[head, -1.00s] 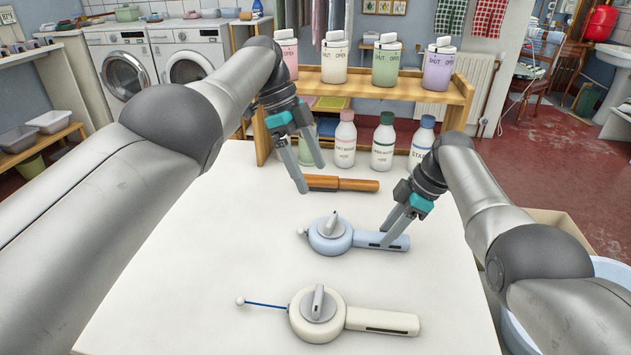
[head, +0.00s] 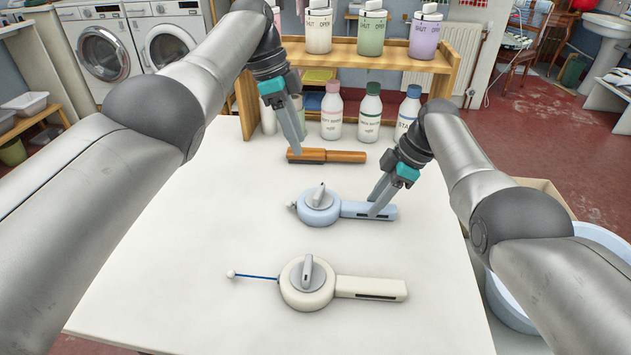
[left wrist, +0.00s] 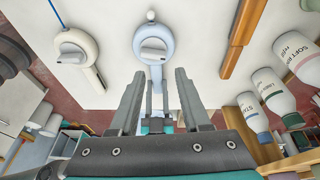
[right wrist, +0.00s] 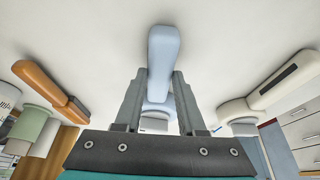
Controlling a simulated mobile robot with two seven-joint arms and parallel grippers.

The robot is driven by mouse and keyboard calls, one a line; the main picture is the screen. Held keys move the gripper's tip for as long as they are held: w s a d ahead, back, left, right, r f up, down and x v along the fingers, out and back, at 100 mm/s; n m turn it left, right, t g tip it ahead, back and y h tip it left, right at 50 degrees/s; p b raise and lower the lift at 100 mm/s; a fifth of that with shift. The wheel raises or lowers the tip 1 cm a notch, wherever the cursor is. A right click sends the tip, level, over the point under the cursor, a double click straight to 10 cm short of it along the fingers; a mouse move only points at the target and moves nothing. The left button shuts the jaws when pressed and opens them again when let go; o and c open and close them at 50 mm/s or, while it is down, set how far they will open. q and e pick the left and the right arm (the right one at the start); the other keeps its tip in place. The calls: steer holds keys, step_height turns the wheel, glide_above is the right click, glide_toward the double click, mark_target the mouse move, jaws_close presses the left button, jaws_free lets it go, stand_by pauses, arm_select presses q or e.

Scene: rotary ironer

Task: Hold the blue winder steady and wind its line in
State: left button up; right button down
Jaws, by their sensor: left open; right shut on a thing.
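The blue winder (head: 318,210) lies on the white table with its handle (head: 352,209) to the right. A grey crank knob (head: 320,196) stands on its disc, and a small bead (head: 292,207) sits close to the disc's left edge. My right gripper (head: 376,210) is shut on the handle; the right wrist view shows the handle (right wrist: 163,55) between its fingers. My left gripper (head: 299,146) is open and empty, raised above the table beyond the winder. The left wrist view shows the blue disc (left wrist: 153,42) ahead of its spread fingers (left wrist: 158,78).
A cream winder (head: 306,283) lies nearer, its blue line (head: 258,276) drawn out left to a white bead. A wooden-handled tool (head: 335,156) lies behind, near the left fingertips. Bottles (head: 368,113) and a wooden shelf (head: 400,57) stand at the back.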

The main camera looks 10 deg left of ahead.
arm_select(q)
steer(key=n, duration=0.2)
steer(key=n+t+y, duration=0.3)
steer(key=n+t, duration=0.2)
steer(key=n, duration=0.8)
glide_toward(319, 191)
steer(key=x, duration=0.9)
steer(key=shift+c, duration=0.3)
jaws_close()
